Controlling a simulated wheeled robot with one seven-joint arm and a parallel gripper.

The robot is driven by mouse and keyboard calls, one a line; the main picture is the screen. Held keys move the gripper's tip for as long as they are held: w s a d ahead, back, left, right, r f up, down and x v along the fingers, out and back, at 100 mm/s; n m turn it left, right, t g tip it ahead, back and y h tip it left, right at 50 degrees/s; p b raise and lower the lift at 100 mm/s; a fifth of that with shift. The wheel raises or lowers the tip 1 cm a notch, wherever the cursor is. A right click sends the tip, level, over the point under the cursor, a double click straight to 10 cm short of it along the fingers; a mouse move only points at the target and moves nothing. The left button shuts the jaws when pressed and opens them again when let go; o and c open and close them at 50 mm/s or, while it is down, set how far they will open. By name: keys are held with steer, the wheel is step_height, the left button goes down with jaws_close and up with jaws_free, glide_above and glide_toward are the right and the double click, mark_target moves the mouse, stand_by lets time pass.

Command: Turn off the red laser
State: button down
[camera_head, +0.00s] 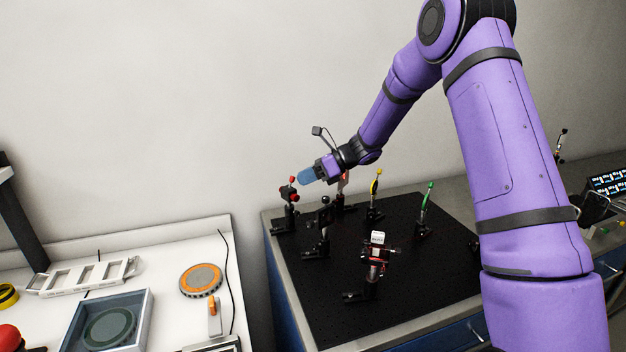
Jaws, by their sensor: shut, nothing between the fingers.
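My gripper (305,176) is shut and empty, with its blue fingertips pointing left above the back left of the black breadboard (330,300). Just left of and below the fingertips stands a dark post mount with red parts (290,193). I cannot tell whether the fingertips touch it. A second post with a red part (343,178) stands behind and right of it, partly hidden by my gripper. I cannot tell for sure which of the two is the red laser. No beam or switch is clearly visible.
A yellow-topped post (375,185) and a green-topped post (428,192) stand to the right. A dark mount (325,214) and a white-labelled mount (377,240) stand nearer. A white bench (175,240) lies left, across a gap.

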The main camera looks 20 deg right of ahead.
steer(key=shift+s+a+r+n+t+h, duration=0.15)
steer(key=shift+a+r+n+h, duration=0.1)
steer(key=shift+h, duration=0.35)
steer(key=shift+a+r+n+t+h, duration=0.15)
steer(key=shift+a+r+n+h, duration=0.1)
steer(key=shift+h, duration=0.35)
stand_by(0.3)
steer(key=shift+s+a+r+n+h, duration=0.2)
steer(key=shift+a+n+h, duration=0.15)
steer(key=shift+h, duration=0.55)
steer(key=shift+s+a+r+n+t+h, duration=0.25)
steer(key=shift+a+t+h, duration=0.2)
steer(key=shift+h, duration=0.5)
steer(key=shift+s+a+n+t+h, duration=0.1)
steer(key=shift+a+n+t+h, duration=0.3)
steer(key=shift+h, duration=0.55)
stand_by(0.9)
steer(key=shift+a, duration=0.2)
stand_by(0.3)
steer(key=shift+r, duration=0.2)
steer(key=shift+r, duration=0.65)
